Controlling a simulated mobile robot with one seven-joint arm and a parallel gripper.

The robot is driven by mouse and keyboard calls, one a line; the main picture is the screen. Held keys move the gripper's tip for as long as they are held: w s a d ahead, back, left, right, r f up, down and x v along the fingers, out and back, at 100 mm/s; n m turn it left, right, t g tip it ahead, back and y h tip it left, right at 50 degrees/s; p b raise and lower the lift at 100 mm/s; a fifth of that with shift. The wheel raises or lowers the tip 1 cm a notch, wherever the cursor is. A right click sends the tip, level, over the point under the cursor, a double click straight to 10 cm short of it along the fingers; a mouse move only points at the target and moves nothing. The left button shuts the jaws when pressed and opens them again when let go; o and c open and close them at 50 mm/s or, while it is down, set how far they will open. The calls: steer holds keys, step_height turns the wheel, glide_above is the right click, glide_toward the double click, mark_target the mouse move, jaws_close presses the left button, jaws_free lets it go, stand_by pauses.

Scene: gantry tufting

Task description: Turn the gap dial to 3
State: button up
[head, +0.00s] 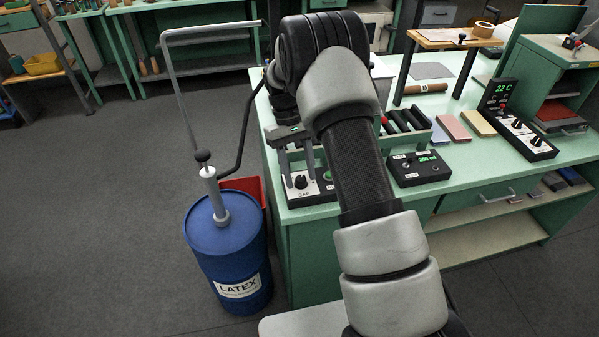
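The gap dial (301,182) is a black knob on a small control box with a white face (307,195), at the near left corner of the green workbench. Lettering that looks like GAP shows below the knob. My gripper (299,180) points down over this box with its two grey fingers apart, one to the left and one to the right of the knob in the head view. I cannot tell whether the fingers reach down around the knob or hover above it, nor whether they touch it. The dial's pointer and numbers are too small to read. My arm hides part of the bench behind.
A second box with a green display (419,167) stands right of my arm. A rack of dark rollers (405,122) is behind it. A controller reading 22 C (502,95) stands farther right. A blue latex drum (229,250) with a pump stands left of the bench (470,165).

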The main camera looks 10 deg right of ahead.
steer(key=v, duration=1.7)
steer(key=shift+w+r+p, duration=0.15)
steer(key=shift+p, duration=0.3)
steer(key=shift+r, duration=0.1)
